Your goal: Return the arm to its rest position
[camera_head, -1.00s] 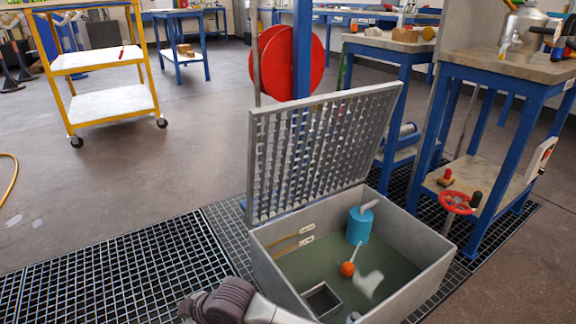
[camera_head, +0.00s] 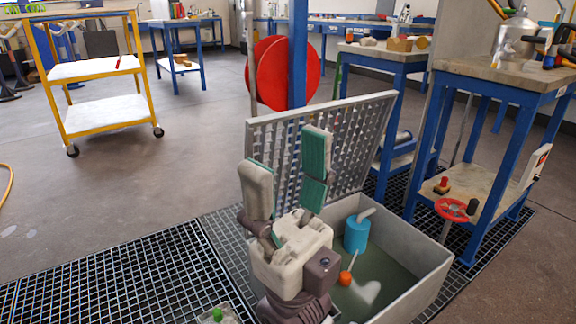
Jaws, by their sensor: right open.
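My right gripper (camera_head: 287,183) is raised in front of the open grey box, its two green-padded fingers pointing up and spread apart. Nothing is between the fingers. The gripper and its wrist hide the box's left part and some of the raised grated lid (camera_head: 352,135). The grey box (camera_head: 425,283) stands on the floor grating with its lid tilted up. Inside it are a blue cylinder (camera_head: 356,236) and an orange ball on a rod (camera_head: 345,279). My left gripper is not in view.
A blue-legged workbench (camera_head: 490,72) stands right of the box, with a red handwheel (camera_head: 451,210) near its lower shelf. A yellow cart (camera_head: 98,72) stands at the back left. A red disc (camera_head: 284,73) is behind the lid.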

